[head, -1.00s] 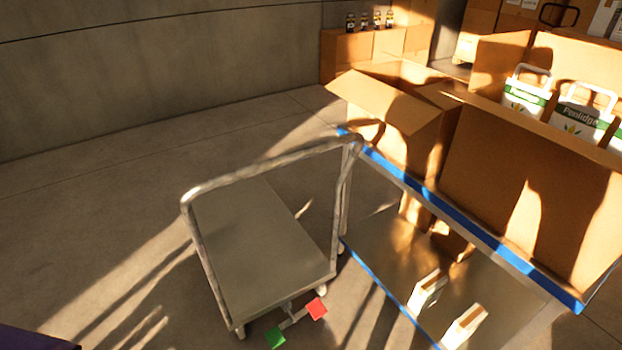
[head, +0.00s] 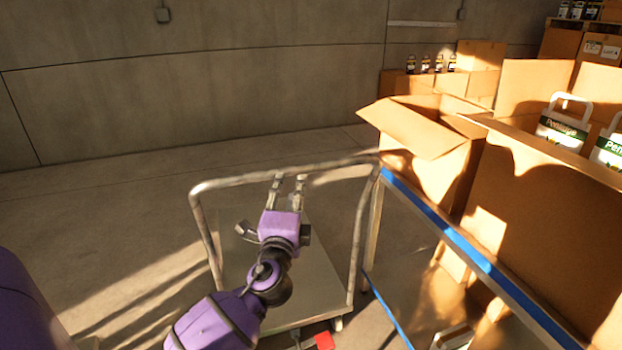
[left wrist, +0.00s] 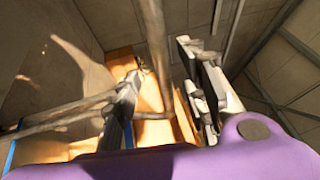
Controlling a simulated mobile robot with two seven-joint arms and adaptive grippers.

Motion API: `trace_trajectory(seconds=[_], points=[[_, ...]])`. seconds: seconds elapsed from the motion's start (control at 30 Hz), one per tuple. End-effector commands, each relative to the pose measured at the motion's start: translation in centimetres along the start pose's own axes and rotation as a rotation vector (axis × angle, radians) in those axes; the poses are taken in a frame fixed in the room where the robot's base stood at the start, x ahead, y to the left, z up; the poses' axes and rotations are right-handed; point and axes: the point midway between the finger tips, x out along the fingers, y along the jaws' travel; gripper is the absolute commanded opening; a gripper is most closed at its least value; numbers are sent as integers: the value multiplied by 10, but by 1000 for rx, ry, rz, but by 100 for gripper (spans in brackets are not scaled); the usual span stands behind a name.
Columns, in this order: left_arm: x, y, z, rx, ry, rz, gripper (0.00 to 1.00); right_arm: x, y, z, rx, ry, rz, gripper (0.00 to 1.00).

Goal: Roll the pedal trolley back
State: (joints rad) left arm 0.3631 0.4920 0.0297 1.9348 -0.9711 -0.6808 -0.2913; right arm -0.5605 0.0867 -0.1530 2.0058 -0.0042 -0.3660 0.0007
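The pedal trolley has a flat grey deck (head: 318,262) and an upright tubular push handle (head: 230,182). Its red pedal (head: 323,341) shows at the bottom edge of the head view; the green pedal does not show. My left gripper (head: 288,180) is over the deck, with its fingertips close to the top bar of the handle. In the left wrist view its two fingers (left wrist: 160,95) stand apart, with a metal tube between them in the picture. I cannot tell whether they touch it. My right gripper is not in view.
A blue-edged cart (head: 455,240) stands close on the trolley's right, bearing large open cardboard boxes (head: 545,210). More cartons (head: 470,85) with jars stand behind. Bare floor (head: 110,220) lies left of the trolley, below a grey wall (head: 250,70).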

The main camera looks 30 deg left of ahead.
Motion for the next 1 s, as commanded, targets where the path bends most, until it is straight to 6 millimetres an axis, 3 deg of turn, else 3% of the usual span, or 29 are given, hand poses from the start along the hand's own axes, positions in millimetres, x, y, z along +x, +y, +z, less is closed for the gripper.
trace_trajectory(seconds=[0.17, 0.6, 0.97, 1.0], points=[[9, -5, 7, 68, -29, -16, 39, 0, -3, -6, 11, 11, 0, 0], [71, -5, 7, 63, -26, -13, 39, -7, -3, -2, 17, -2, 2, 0], [77, -4, 8, 61, -25, -12, 39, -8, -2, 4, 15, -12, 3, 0], [77, -4, 8, 61, -25, -11, 35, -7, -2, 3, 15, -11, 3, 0]])
